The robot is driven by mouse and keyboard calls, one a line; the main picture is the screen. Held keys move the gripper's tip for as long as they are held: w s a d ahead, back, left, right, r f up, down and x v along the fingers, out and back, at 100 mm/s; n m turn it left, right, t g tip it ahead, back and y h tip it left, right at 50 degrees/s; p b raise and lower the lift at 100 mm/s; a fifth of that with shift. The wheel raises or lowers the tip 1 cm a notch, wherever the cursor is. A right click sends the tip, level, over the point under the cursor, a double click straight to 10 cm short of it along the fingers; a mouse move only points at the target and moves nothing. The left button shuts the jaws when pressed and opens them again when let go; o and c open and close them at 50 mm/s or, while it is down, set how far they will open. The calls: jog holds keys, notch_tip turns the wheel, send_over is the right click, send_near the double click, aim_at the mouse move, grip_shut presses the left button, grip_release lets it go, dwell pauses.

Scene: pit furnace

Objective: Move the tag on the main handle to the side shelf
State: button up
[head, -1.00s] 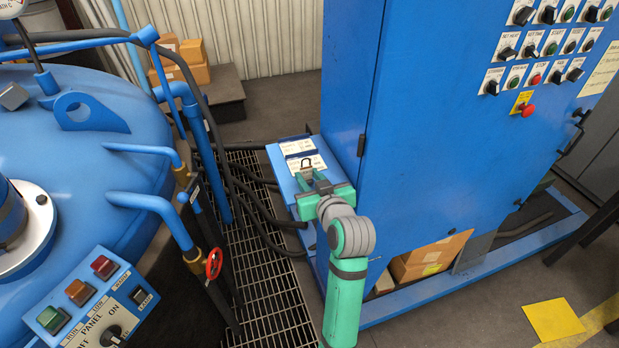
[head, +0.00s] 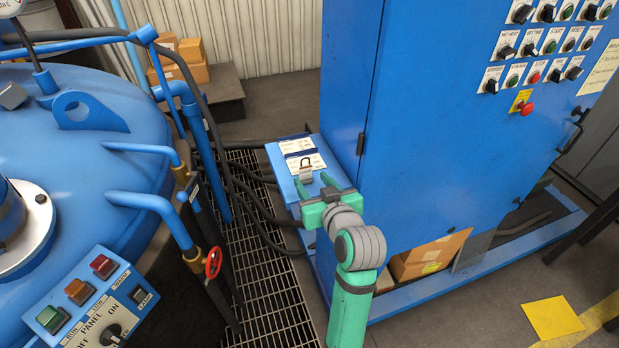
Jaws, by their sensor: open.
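The side shelf (head: 284,180) is a blue ledge on the left side of the blue cabinet. Two white and blue tags (head: 297,146) lie flat at its far end. A small padlock (head: 306,174) with a grey body and dark shackle rests by the nearer tag. My gripper (head: 313,184) is open over the near part of the shelf, its fingers pointing toward the padlock, with nothing seen between them. A black handle (head: 572,138), perhaps the main handle, is at the cabinet's right edge. I cannot make out a tag on it.
The tall blue cabinet (head: 430,130) stands close to the right of my arm. Blue furnace pipes and a red valve wheel (head: 213,263) are on the left, above floor grating (head: 262,290). Cardboard boxes (head: 425,258) sit in the cabinet's base.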

jog(key=v, duration=0.8)
jog(key=s+a+f+m+h, duration=0.1)
jog(key=s+f+m+h, duration=0.15)
jog(key=s+f, duration=0.6)
jog(key=s+a+f+m+h, duration=0.1)
jog(key=s+f+m+h, duration=0.3)
jog(key=f, duration=0.7)
jog(key=s+a+f+n+t+y, duration=0.1)
jog(key=s+a+n+y, duration=0.1)
jog(key=s, duration=2.2)
jog(key=shift+s+a+f+n+t, duration=0.25)
jog(key=shift+n+t, duration=0.05)
jog(key=shift+n, duration=0.15)
